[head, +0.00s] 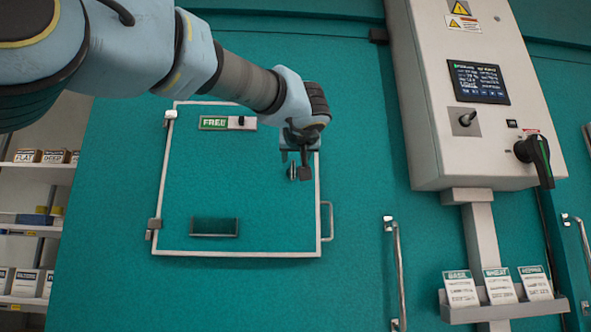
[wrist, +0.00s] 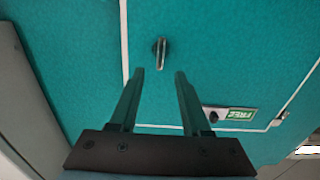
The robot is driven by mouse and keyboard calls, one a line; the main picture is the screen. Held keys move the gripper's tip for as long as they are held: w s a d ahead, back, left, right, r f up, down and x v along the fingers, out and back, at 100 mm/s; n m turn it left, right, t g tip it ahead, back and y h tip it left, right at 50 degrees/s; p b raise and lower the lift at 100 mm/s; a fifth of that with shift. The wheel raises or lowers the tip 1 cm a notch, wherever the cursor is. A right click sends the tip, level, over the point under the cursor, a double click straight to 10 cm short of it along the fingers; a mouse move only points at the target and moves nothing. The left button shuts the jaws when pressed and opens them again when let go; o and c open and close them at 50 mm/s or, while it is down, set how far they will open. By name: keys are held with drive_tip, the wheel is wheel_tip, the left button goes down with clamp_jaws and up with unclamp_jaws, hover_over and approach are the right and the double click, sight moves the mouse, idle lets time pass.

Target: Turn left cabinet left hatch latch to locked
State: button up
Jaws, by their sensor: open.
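The hatch (head: 240,180) is a teal panel with a pale frame on the large teal cabinet. Its latch (head: 292,172) is a small dark turning knob near the hatch's right edge, and it also shows in the wrist view (wrist: 161,53) just beyond the fingertips. A green sign (head: 213,123) on the hatch reads FREE; it also shows in the wrist view (wrist: 237,114). My gripper (head: 297,165) is in front of the latch. In the wrist view my gripper (wrist: 160,73) is open, its two fingers apart with nothing between them. The latch lines up with the gap, apart from the fingers.
A bar handle (head: 327,221) is on the hatch's right edge. A grey control box (head: 475,95) with screen and black rotary handle (head: 535,155) hangs at right. A card rack (head: 500,308) is below it. Shelves with boxes (head: 35,200) stand at left.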

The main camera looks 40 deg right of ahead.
sight(293, 168)
drive_tip(key=p+x, duration=0.3)
drive_tip(key=x, duration=0.5)
clamp_jaws()
idle(0.5)
